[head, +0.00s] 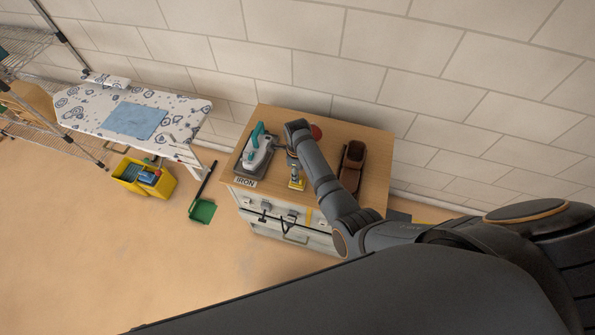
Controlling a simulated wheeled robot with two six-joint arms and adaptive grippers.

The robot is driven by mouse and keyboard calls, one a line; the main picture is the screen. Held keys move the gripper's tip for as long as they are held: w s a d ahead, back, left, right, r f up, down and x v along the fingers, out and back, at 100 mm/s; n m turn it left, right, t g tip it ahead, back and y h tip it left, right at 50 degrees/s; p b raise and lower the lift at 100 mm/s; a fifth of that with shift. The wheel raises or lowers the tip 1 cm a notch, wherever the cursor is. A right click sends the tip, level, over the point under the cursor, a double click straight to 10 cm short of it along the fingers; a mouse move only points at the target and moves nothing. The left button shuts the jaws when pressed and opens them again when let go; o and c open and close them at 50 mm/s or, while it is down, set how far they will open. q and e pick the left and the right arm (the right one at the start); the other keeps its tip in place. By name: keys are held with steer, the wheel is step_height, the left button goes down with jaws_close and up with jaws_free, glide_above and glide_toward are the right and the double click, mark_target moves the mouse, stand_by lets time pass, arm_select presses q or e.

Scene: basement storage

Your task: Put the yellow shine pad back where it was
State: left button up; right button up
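A small yellow item with a pale and dark top, seemingly the yellow shine pad (297,184), is at the front of the wooden cabinet top (331,198). My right arm comes in from the right and reaches over the cabinet. Its gripper (294,169) is just behind the yellow item, at or right above it. The fingers are too small and too covered by my wrist to tell whether they are open, shut or touching it. My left gripper is out of view.
On the cabinet, an iron (256,154) stands left behind an "IRON" label (245,182), a red round thing (315,131) at the back, a brown shoe-like object (352,165) right. An ironing board (95,108), yellow bucket (145,180) and green dustpan (202,211) are left.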

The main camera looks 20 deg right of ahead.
step_height(320, 180, up, 7)
steer(key=p, duration=0.3)
steer(key=shift+s+f+p, duration=0.1)
steer(key=shift+f+p, duration=0.05)
steer(key=shift+p, duration=0.2)
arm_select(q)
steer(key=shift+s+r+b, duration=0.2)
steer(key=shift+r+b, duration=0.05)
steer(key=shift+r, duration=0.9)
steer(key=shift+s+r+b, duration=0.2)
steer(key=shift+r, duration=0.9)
arm_select(e)
steer(key=shift+r, duration=0.9)
